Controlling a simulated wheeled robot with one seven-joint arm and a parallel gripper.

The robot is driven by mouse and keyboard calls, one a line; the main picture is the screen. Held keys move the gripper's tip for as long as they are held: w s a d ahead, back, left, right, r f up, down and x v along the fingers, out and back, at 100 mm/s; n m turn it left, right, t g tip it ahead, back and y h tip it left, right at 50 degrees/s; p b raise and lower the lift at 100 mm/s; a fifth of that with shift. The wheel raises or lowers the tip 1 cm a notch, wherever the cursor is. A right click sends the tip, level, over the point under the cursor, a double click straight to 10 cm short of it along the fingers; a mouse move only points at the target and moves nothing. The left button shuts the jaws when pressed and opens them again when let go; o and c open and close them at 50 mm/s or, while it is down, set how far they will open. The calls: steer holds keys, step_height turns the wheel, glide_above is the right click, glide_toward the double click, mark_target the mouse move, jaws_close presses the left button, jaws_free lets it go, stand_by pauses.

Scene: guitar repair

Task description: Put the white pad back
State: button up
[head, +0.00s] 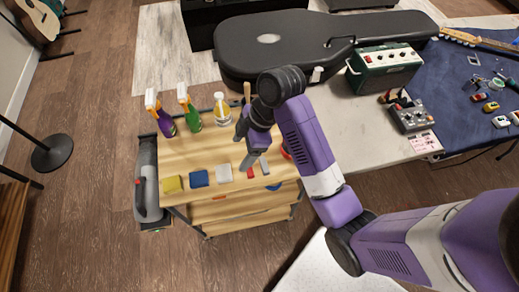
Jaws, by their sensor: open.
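The white pad (224,174) lies on the wooden top of a cart (205,152), in a row near the front edge. A blue pad (199,179) and a yellow pad (173,184) lie to its left. My gripper (252,161) points down over the cart, a little right of and behind the white pad in the picture. It is open, and I see nothing held in it. Its exact height above the cart top is hard to tell.
Spray bottles (189,108) and a clear bottle (222,110) stand along the cart's back. Small red items and a scraper lie right of the white pad, partly near my gripper. A guitar case (300,42) and amplifier (384,67) sit on the bench behind.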

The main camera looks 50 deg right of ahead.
steer(key=s+a+f+m+t+h, duration=0.35)
steer(key=s+f+m+t, duration=0.3)
steer(key=s, duration=0.45)
steer(key=s+a+r+m+t+b, duration=0.1)
steer(key=s+r+m+t, duration=0.3)
steer(key=s+r, duration=0.9)
steer(key=shift+a+r+t+b, duration=0.35)
steer(key=shift+r+t+b, duration=0.4)
steer(key=shift+r, duration=1.2)
